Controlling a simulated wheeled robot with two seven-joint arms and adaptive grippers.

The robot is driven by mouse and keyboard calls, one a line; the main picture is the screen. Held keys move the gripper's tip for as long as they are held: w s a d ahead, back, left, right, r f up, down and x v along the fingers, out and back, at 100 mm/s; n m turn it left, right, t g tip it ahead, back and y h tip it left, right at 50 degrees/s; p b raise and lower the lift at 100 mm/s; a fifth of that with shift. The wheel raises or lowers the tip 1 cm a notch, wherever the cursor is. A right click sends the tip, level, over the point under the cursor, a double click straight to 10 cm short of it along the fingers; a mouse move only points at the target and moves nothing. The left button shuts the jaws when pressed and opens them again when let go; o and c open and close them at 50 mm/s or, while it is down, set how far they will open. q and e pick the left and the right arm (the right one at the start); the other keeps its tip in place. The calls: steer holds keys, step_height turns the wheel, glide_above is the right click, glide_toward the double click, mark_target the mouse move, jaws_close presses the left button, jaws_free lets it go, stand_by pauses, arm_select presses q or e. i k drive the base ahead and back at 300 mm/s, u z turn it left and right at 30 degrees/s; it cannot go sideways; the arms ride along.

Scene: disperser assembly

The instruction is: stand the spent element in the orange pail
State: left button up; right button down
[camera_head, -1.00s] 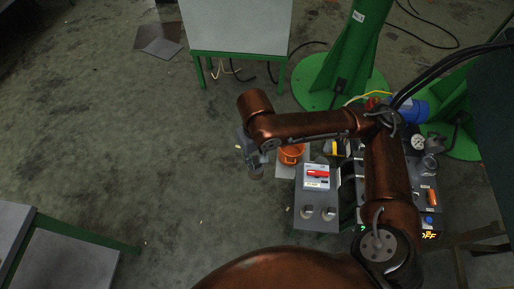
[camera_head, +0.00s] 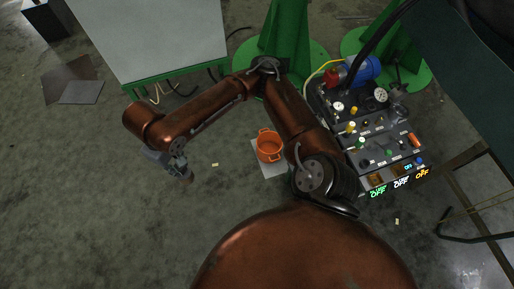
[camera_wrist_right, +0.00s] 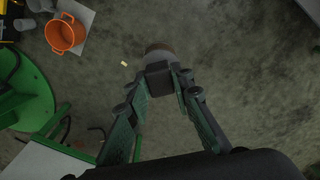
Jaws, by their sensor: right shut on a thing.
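The orange pail (camera_head: 269,146) stands upright on a pale square sheet on the floor, right of my right gripper in the head view. It also shows at the top left of the right wrist view (camera_wrist_right: 62,36); its opening faces up and it looks empty. My right gripper (camera_head: 182,172) hangs over bare floor, well apart from the pail. In the wrist view the right gripper (camera_wrist_right: 166,88) is shut on the spent element (camera_wrist_right: 160,55), a dark grey cylinder with a brownish end, partly hidden by the fingers. My left gripper is not in view.
A control panel (camera_head: 372,145) with knobs and lit displays is at the right. A grey-topped table (camera_head: 160,40) with green legs and green pillars (camera_head: 282,40) stand at the back. The floor at left is mostly clear. The pale sheet (camera_head: 266,172) lies under the pail.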

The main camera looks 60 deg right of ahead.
mark_target(269, 148)
steer(key=z, duration=0.45)
steer(key=i, duration=0.85)
steer(key=z, duration=0.75)
